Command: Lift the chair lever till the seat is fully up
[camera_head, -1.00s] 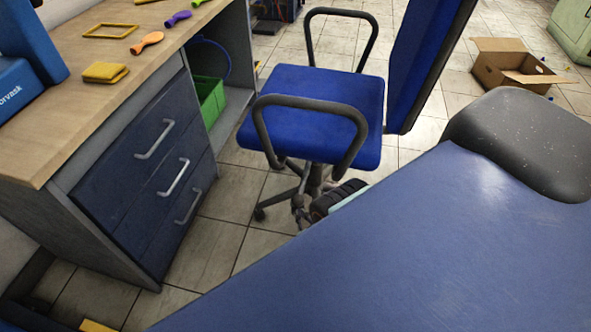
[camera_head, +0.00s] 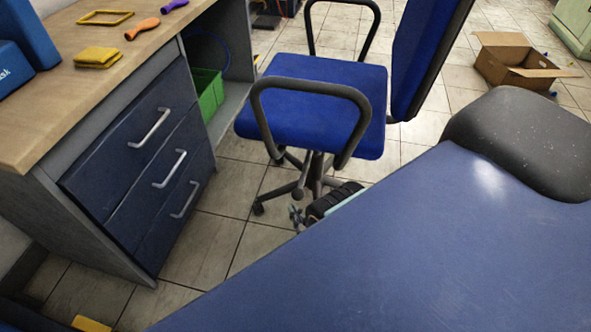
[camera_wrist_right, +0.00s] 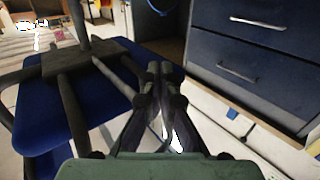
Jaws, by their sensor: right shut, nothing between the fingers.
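The chair (camera_head: 310,85) has a blue seat, black armrests and a blue backrest, and stands to the right of the desk. A thin dark lever (camera_wrist_right: 118,78) seems to come out from the mechanism under the seat in the right wrist view. My right gripper (camera_head: 296,214) is low in front of the chair, below the seat's front edge. In the wrist view its fingers (camera_wrist_right: 160,70) are shut and empty, just right of the lever's end. I cannot tell whether they touch it. The seat (camera_wrist_right: 70,105) fills the left of that view. My left gripper is not in view.
A wooden-topped desk (camera_head: 40,130) with dark blue drawers (camera_head: 135,185) stands left of the chair. A green crate (camera_head: 208,92) sits in its open shelf. An open cardboard box (camera_head: 515,62) lies on the floor behind right. Tiled floor (camera_head: 215,240) is clear between desk and chair.

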